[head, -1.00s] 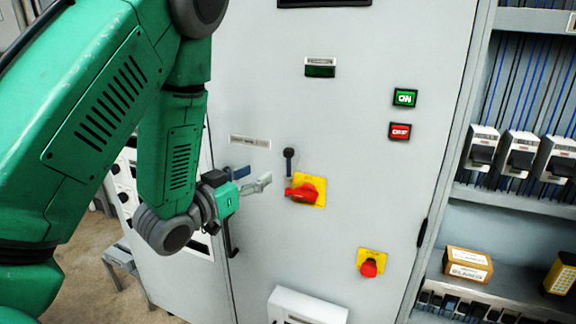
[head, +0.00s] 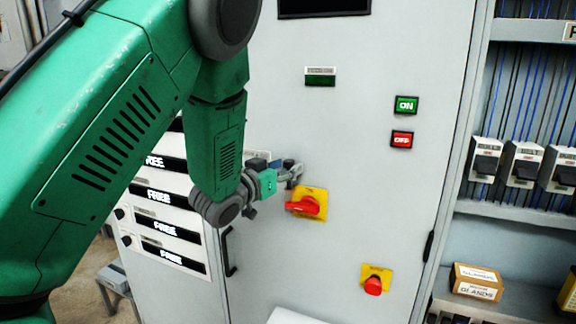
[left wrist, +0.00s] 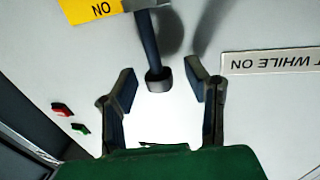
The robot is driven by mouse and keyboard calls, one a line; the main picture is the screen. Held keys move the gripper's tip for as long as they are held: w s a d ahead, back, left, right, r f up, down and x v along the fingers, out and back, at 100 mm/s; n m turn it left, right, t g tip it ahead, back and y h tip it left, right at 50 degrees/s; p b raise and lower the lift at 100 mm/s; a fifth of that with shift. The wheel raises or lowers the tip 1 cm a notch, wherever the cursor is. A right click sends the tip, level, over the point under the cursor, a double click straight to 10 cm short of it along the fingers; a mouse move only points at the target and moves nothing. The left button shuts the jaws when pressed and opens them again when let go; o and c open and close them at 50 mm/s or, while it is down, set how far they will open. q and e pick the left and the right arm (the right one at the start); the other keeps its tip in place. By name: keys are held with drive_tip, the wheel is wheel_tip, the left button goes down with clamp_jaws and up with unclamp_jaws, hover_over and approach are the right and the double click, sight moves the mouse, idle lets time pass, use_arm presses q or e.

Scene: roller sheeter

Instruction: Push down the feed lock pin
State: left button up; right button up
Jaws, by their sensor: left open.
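The feed lock pin, a dark rod with a round knob, stands out on the grey cabinet front just above the red switch handle. In the head view my left gripper (head: 291,173) is at the pin and covers most of it; the dark knob (head: 289,162) shows by the fingertips. In the left wrist view, which is upside down, the pin (left wrist: 157,75) has its knob between the two open fingers (left wrist: 163,90). I see a gap on each side of the knob. I cannot tell whether anything touches. My right gripper is not in view.
The red rotary handle (head: 304,206) on its yellow plate sits just below the gripper. A red knob on a yellow plate (head: 374,285) is lower right. The green ON button (head: 405,105) and red OFF button (head: 401,139) are to the right, with clear cabinet face between.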

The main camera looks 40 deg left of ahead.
sight(294, 185)
use_arm(q)
drive_tip(key=shift+w, duration=0.4)
clamp_jaws()
wheel_tip(294, 185, down, 6)
drive_tip(key=b, duration=0.4)
drive_tip(key=shift+s+d+r, duration=0.1)
drive_tip(key=shift+s+r, duration=0.05)
unclamp_jaws()
